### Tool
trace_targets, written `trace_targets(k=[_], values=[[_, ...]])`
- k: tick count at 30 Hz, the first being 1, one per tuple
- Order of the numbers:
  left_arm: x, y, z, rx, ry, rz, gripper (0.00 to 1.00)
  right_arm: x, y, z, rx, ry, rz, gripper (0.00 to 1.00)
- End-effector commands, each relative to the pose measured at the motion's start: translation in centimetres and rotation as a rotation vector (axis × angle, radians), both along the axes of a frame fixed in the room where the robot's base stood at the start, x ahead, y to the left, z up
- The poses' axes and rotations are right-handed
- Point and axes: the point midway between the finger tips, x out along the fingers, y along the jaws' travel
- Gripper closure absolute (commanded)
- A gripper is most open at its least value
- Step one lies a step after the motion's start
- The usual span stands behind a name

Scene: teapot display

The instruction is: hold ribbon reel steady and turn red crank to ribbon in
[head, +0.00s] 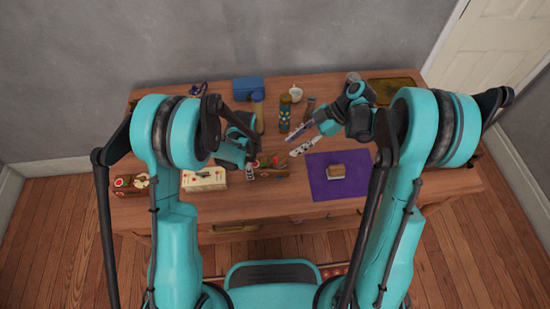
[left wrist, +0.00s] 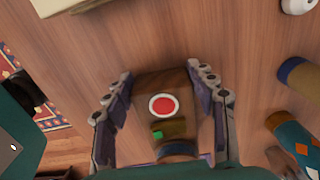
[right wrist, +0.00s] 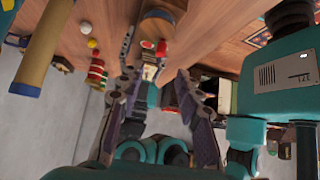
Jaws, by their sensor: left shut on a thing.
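The ribbon reel (head: 270,173) is a small wooden block with red parts, near the front middle of the table. My left gripper (head: 251,169) is shut on it from the left. In the left wrist view the reel (left wrist: 160,82) sits between both fingers and shows a red disc with a pale ring and a small green patch. A small red part, perhaps the crank (right wrist: 161,48), shows beyond my right fingertips in the right wrist view. My right gripper (head: 304,139) is open and empty, above and right of the reel, apart from it.
A cream box (head: 205,180) and another wooden item (head: 130,187) stand left. Behind are a blue box (head: 248,88), a patterned bottle (head: 285,112) and a white cup (head: 296,93).

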Motion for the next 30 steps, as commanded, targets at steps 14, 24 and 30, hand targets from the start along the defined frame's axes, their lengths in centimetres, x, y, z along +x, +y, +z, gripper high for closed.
trace_targets(k=[14,24,30], values=[[0.0,0.0,0.0,0.000,0.000,0.000,0.86,-1.2,6.1,-6.2,0.000,0.002,0.001,0.65],[0.0,0.0,0.0,0.000,0.000,0.000,0.86,-1.3,6.8,-6.9,-0.001,0.003,-0.003,0.65],[0.0,0.0,0.0,0.000,0.000,0.000,0.86,-1.3,6.8,-6.9,-0.001,0.003,-0.003,0.94]])
